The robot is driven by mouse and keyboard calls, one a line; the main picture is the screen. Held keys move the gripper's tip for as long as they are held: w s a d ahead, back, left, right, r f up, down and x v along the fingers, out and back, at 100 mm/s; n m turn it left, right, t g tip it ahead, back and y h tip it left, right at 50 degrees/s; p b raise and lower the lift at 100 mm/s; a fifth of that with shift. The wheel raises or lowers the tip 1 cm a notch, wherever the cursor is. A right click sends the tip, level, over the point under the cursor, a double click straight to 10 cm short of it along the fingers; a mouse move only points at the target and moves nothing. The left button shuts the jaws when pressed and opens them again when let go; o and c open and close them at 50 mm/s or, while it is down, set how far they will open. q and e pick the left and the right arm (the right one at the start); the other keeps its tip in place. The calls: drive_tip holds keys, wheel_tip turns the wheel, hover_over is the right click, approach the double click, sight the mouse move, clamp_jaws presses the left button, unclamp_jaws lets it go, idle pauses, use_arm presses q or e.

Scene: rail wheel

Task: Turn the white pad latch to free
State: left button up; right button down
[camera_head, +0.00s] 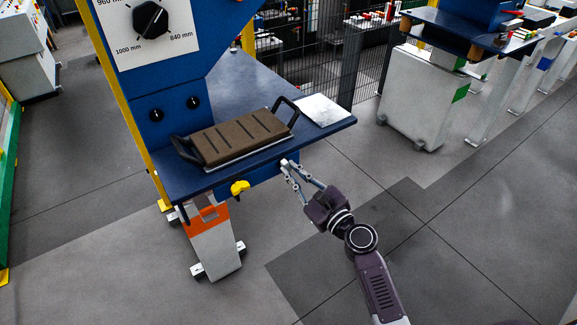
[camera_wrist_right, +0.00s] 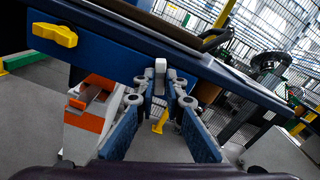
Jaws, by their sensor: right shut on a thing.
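The white pad latch (camera_wrist_right: 160,68) is a small pale handle on the front edge of the blue table, upright in the right wrist view. My right gripper (camera_wrist_right: 160,87) has its two fingertips on either side of it and is shut on it. In the head view my right gripper (camera_head: 288,168) reaches from the lower right to the table's front face, and its fingertips largely hide the latch. The brown slotted pad (camera_head: 243,136) lies on the table above, with a black handle at each end. My left gripper is not in view.
A yellow knob (camera_head: 240,187) sits on the same front face, left of my gripper; it also shows in the right wrist view (camera_wrist_right: 54,35). The blue table (camera_head: 334,127) bears a pale plate (camera_head: 322,110). An orange-topped leg (camera_head: 212,240) stands below.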

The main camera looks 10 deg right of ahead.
drive_tip(key=shift+m+p, duration=0.45)
drive_tip(key=shift+m, duration=0.05)
drive_tip(key=m+p, duration=0.1)
drive_tip(key=m, duration=0.2)
drive_tip(key=shift+p, duration=0.4)
drive_tip(key=c, duration=2.3)
unclamp_jaws()
drive_tip(key=shift+f, duration=0.1)
drive_tip(key=shift+c, duration=0.2)
drive_tip(key=o, duration=0.5)
drive_tip(key=shift+c, duration=0.2)
drive_tip(key=v, duration=0.7)
